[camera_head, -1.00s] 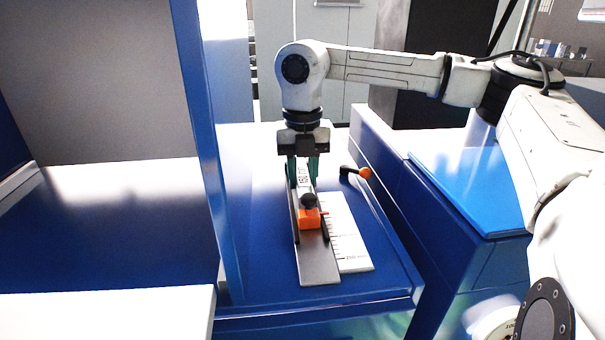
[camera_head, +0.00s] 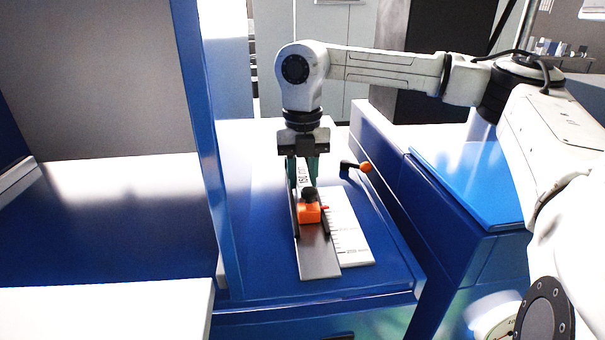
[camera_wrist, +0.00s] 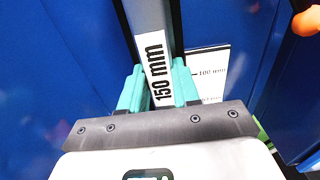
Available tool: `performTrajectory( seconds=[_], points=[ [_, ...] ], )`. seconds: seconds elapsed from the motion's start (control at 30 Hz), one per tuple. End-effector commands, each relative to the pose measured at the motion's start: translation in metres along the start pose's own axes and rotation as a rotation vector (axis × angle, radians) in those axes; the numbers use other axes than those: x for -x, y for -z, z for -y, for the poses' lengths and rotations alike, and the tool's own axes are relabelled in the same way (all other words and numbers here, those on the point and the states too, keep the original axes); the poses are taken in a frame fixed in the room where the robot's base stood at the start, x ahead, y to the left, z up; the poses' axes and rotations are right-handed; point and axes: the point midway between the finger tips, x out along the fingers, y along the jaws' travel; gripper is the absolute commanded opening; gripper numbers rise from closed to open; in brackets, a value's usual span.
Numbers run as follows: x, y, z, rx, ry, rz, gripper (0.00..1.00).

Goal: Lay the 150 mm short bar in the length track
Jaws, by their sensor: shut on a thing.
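My gripper (camera_head: 304,173) points down over the far end of the length track (camera_head: 319,262), a grey metal channel with dark side rails on the blue bench top. Its teal fingers are shut on the short bar (camera_wrist: 155,40), a grey bar with a white "150 mm" label. In the wrist view my gripper (camera_wrist: 158,82) has a finger on each side of the bar. The bar lies lengthwise along the track, between the rails as far as shows. I cannot tell whether it rests on the track floor. An orange block with a black knob (camera_head: 309,212) sits on the track in front of the gripper.
A white scale plate (camera_head: 349,232) lies along the track's right side. An orange-tipped black lever (camera_head: 357,168) stands right of the gripper. A blue upright post (camera_head: 208,150) rises at the left. A blue cabinet (camera_head: 465,185) stands at the right.

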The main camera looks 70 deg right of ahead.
Motion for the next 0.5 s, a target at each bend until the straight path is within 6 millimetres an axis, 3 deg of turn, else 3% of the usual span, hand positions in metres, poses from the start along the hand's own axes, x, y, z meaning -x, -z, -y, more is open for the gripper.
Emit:
performTrajectory(
  seconds=[0.17,0.2,0.5],
  points=[
    [-0.0030,0.0000,0.0000,0.000,0.000,0.000,0.00],
    [-0.0026,0.0000,0.0000,0.000,0.000,0.000,0.33],
    [-0.0025,0.0000,0.0000,0.000,0.000,0.000,0.61]
  ],
)
